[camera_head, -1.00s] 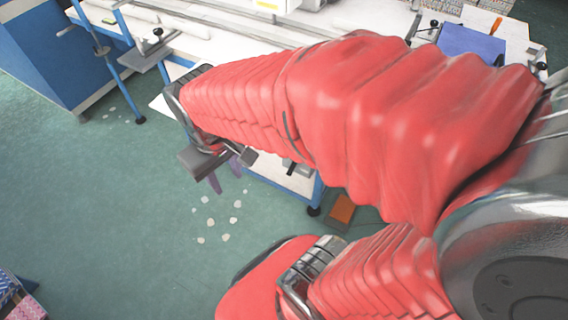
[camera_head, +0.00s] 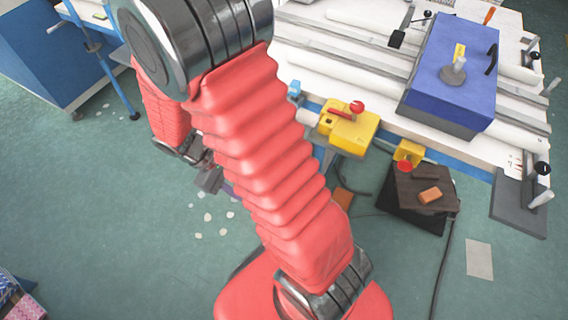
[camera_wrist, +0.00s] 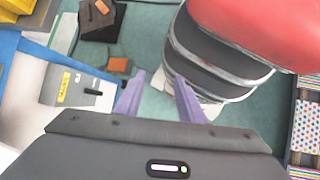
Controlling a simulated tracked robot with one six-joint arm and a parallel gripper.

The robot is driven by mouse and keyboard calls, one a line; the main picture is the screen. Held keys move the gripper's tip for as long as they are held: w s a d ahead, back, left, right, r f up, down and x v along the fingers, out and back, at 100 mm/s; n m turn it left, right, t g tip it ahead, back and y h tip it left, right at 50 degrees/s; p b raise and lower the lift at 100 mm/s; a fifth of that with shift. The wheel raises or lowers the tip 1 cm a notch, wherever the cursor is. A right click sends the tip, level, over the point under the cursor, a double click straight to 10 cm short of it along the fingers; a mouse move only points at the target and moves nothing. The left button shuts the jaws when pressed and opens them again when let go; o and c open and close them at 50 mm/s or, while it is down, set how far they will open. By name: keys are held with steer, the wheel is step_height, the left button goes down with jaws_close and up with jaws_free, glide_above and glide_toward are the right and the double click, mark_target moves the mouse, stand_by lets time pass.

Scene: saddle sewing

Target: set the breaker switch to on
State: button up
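A pale grey box with a black lever (camera_wrist: 92,92) and a small yellow label, which looks like the breaker switch (camera_wrist: 75,86), is at left in the wrist view. It is mounted by the blue table frame, and its lever points right, toward my fingers. I cannot read its markings. My gripper (camera_wrist: 160,100) has its two purple fingers spread with nothing between them, to the right of the box and apart from it. In the head view my gripper (camera_head: 212,180) is mostly hidden behind my red arm, and the grey box is not visible there.
A yellow box with a red lever (camera_head: 348,126) sits at the table edge. A smaller yellow box with a red button (camera_head: 408,153) is beside it. A dark pedal block (camera_head: 425,195) is on the floor. A blue case (camera_head: 455,65) rests on the table. Polka-dot items (camera_wrist: 305,110) are at right.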

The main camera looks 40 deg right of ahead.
steer(key=s+d+f+n+t+h, duration=0.1)
steer(key=d+f+n+h, duration=0.55)
steer(key=f, duration=0.65)
steer(key=d+f+n+t+h, duration=0.1)
steer(key=d+f+n+h, duration=0.5)
steer(key=f, duration=0.6)
steer(key=w+f+n+t, duration=0.5)
steer(key=w+t, duration=0.4)
steer(key=w, duration=0.1)
steer(key=shift+d+f, duration=0.15)
steer(key=shift+d, duration=0.15)
steer(key=shift+d, duration=0.1)
steer(key=shift+x, duration=6.8)
steer(key=shift+c, duration=0.2)
jaws_close()
